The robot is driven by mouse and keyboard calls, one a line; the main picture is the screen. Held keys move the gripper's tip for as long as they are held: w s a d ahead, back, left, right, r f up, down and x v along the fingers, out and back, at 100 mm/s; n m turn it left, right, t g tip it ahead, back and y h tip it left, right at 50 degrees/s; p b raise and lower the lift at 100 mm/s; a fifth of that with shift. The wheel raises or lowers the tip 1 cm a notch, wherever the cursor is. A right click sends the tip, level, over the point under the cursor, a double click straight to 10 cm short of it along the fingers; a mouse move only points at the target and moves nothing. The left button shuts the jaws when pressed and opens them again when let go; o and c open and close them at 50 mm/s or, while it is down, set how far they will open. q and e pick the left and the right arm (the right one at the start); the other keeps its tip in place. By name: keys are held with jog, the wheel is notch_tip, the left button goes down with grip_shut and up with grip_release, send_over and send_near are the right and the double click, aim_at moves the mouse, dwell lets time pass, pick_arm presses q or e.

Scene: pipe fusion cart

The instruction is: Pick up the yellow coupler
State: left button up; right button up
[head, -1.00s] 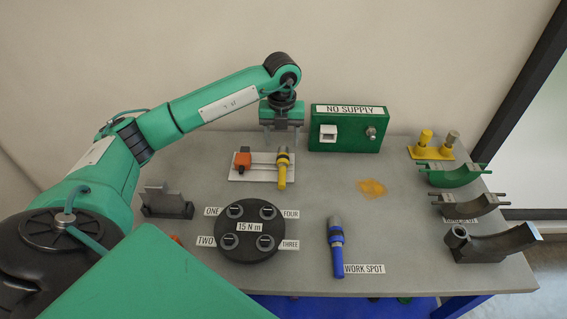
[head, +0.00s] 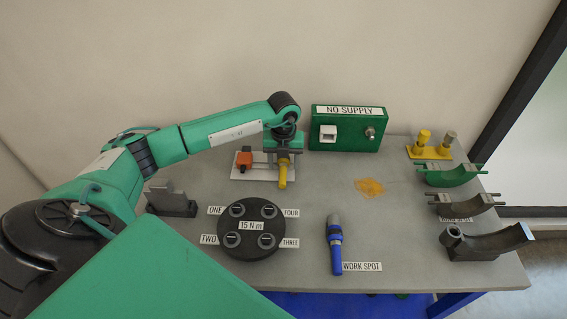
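The yellow coupler (head: 283,178) lies on a white plate (head: 262,179) at the back middle of the table, its yellow end pointing to the front. Its dark and grey upper part is mostly hidden under my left gripper. My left gripper (head: 283,160) points down right over the coupler, with its fingers to either side of it. The fingers look open; whether they touch the coupler I cannot tell. My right gripper is not in view.
An orange piece (head: 243,160) sits on the same plate, close left. The green NO SUPPLY box (head: 347,140) stands just behind right. Curved holders (head: 450,176) line the right edge.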

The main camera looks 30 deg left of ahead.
pick_arm(q)
jog(key=c, duration=1.1)
jog(key=shift+r, duration=0.2)
